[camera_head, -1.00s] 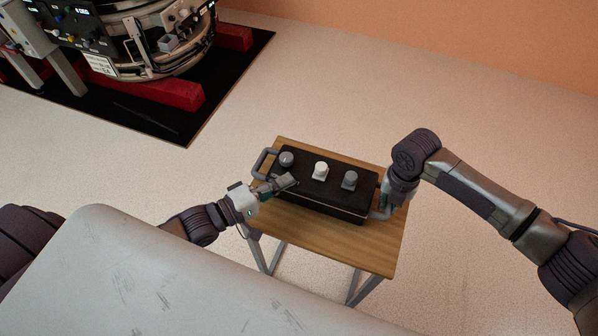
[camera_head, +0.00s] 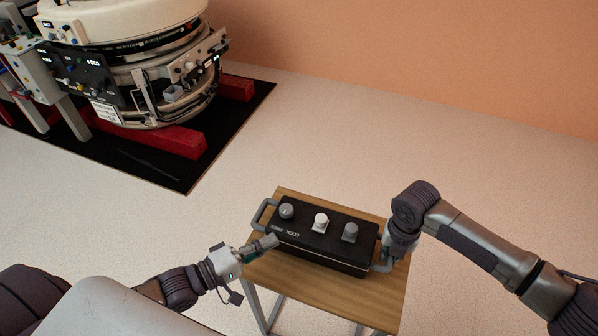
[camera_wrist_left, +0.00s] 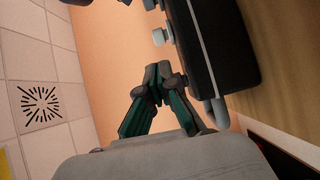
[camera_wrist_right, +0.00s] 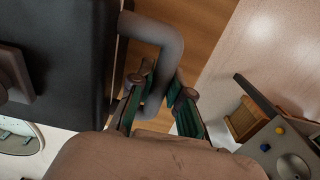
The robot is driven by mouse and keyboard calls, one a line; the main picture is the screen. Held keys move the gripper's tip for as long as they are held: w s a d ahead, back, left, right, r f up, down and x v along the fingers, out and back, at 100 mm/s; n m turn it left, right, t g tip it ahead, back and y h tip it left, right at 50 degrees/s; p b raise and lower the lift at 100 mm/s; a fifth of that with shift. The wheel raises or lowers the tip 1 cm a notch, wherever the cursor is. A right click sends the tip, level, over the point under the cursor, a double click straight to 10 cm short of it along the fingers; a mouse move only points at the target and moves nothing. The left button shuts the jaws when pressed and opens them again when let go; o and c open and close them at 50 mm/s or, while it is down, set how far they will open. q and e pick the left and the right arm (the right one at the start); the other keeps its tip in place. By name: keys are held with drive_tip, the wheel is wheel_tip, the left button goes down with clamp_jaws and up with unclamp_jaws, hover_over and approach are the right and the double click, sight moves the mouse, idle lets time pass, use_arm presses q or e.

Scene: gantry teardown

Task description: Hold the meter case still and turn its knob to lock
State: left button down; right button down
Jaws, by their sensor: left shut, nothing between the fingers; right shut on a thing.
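The black meter case (camera_head: 325,245) lies on a small wooden table, with a grey handle at each end. Its grey knob (camera_head: 286,211) is at the left end of the top, beside white LOCK and FREE lettering. The knob's exact angle is too small to read. My left gripper (camera_head: 268,241) is shut and empty near the case's front left corner, apart from the knob; it also shows in the left wrist view (camera_wrist_left: 160,75). My right gripper (camera_head: 388,257) is shut on the right handle (camera_wrist_right: 163,45), its fingers around the bar in the right wrist view.
A white knob (camera_head: 321,222) and another grey knob (camera_head: 350,232) stand on the case top. The wooden table (camera_head: 340,287) has bare room in front of the case. A large round machine (camera_head: 150,75) stands on a black mat at the back left.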

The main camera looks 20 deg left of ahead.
sight(286, 209)
idle(0.3)
